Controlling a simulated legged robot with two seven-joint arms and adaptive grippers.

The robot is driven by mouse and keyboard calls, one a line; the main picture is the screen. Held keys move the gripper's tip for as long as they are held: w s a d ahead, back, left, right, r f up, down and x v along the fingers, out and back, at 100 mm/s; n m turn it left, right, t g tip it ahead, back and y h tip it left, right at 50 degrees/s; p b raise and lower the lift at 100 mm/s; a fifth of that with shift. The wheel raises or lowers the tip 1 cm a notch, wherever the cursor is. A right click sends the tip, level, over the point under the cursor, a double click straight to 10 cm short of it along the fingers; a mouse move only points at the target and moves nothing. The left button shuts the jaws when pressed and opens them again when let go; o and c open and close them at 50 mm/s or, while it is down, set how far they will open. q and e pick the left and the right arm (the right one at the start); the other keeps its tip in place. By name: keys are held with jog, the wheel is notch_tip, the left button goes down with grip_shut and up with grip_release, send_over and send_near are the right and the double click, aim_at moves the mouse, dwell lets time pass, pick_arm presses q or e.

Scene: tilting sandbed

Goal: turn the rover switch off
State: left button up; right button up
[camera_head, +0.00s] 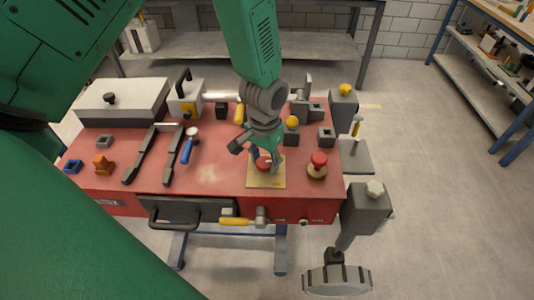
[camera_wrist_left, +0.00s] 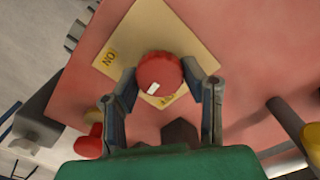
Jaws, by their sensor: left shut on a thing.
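The rover switch is a round red knob (camera_head: 263,163) on a square tan plate (camera_head: 266,181) on the rover's red top. My left gripper (camera_head: 266,160) comes down over it and is shut on the knob. In the left wrist view the fingers (camera_wrist_left: 168,82) stand on either side of the knob (camera_wrist_left: 159,70). A white mark shows on the knob, low and slightly left of its middle. An "ON" label (camera_wrist_left: 109,58) is on the plate at upper left. A second label (camera_wrist_left: 167,101) below the knob is partly hidden and unreadable. My right gripper is not in view.
A red mushroom-shaped button (camera_head: 318,161) stands close right of the plate. A hammer (camera_head: 245,220) is at the front edge. Grey blocks stand behind and right.

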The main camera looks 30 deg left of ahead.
aim_at(264, 162)
pick_arm(q)
jog(key=n+p, duration=0.1)
jog(key=n, duration=0.2)
jog(key=shift+s+n+p, duration=0.3)
jog(key=shift+p, duration=0.1)
jog(key=shift+n+p, duration=0.65)
jog(key=shift+n, duration=0.85)
jog(key=shift+w, duration=0.1)
jog(key=o, duration=1.1)
jog(key=shift+o, duration=0.2)
jog(key=shift+w+r, duration=0.1)
jog(key=shift+r, duration=0.25)
notch_tip(264, 162, up, 11)
